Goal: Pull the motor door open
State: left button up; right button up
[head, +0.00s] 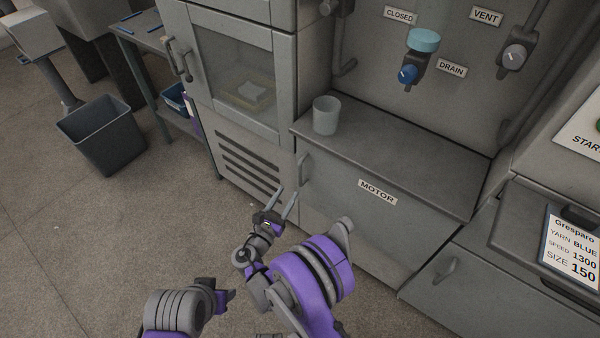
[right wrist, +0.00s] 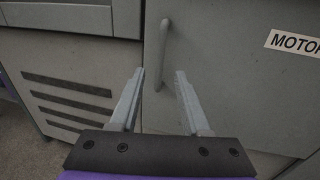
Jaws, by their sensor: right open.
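The grey motor door (head: 375,225), with its MOTOR label, looks shut in the head view. Its vertical bar handle (head: 303,168) is at the door's left edge. In the right wrist view, the handle (right wrist: 164,50) runs down between the lines of my two fingers, its lower end near the fingertips. My right gripper (head: 288,200) is open and empty, in front of the door's lower left part and below the handle. It also shows in the right wrist view (right wrist: 161,75). I cannot tell the exact gap to the handle.
A grey cup (head: 326,115) stands on the ledge above the door. A slatted vent panel (head: 248,172) and a windowed door (head: 240,75) are to the left. A dark bin (head: 103,135) stands on the floor at left. The floor at lower left is clear.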

aim_at(299, 174)
jog(key=x, duration=1)
jog(key=shift+b, duration=0.3)
grip_shut()
dwell(0.9)
